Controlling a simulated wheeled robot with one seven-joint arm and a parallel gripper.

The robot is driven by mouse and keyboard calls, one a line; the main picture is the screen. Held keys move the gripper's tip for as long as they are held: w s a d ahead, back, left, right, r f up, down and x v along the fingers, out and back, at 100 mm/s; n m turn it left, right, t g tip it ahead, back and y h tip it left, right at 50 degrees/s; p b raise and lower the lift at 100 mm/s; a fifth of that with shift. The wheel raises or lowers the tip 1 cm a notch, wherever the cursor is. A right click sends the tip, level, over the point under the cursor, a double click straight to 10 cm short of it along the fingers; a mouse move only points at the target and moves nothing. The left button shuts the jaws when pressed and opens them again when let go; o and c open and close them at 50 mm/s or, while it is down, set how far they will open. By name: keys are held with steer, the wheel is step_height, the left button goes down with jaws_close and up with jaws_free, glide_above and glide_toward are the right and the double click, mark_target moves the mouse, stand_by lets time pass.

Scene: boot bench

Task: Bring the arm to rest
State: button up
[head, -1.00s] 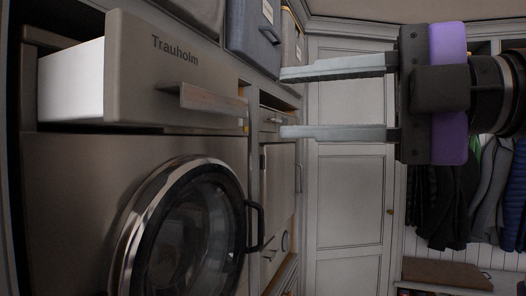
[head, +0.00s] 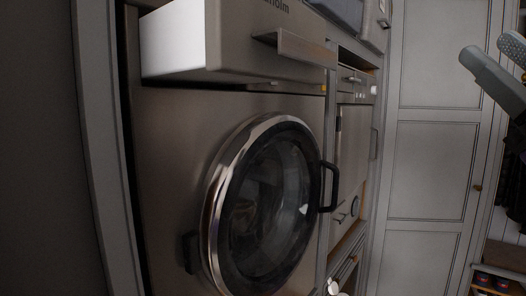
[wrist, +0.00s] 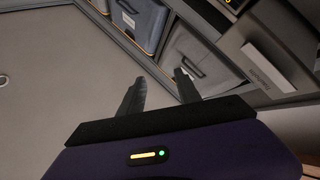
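My gripper (head: 487,49) is at the right edge of the head view, partly cut off, with its two grey fingers angled up and to the left. The fingers stand apart in the wrist view (wrist: 160,80), and nothing shows between them. The gripper is to the right of the washing machine (head: 170,160), in front of the tall grey cupboard door, and touches nothing that I can see. Most of the arm is out of view.
The washing machine's drawer (head: 262,38) is pulled out. Its round glass door (head: 265,200) looks shut. A narrow cabinet (head: 353,150) and a tall cupboard (head: 437,150) stand to the right. Grey fabric bins (wrist: 195,60) sit on a shelf in the wrist view.

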steer(key=s+d+f+m+g+h, duration=0.1)
steer(key=s+d+f+m+h, duration=0.1)
steer(key=f+m+h, duration=0.95)
steer(key=s+d+f+m+h, duration=0.1)
steer(key=f+m+h, duration=0.3)
steer(key=f, duration=1.5)
steer(key=s+a+f+n+g+y, duration=0.1)
steer(key=s+a+f+g, duration=0.2)
steer(key=s+f, duration=0.6)
steer(key=s+a+f+n+g+y, duration=0.2)
steer(key=s+a+f+g, duration=0.1)
steer(key=s+f, duration=0.6)
steer(key=s+a+f+n+g+y, duration=0.1)
steer(key=s+a+f, duration=0.3)
steer(key=s+f, duration=0.5)
steer(key=shift+s+a+n+g+y, duration=0.2)
steer(key=shift+s+n+g+y, duration=0.15)
steer(key=shift+s+g+y, duration=0.4)
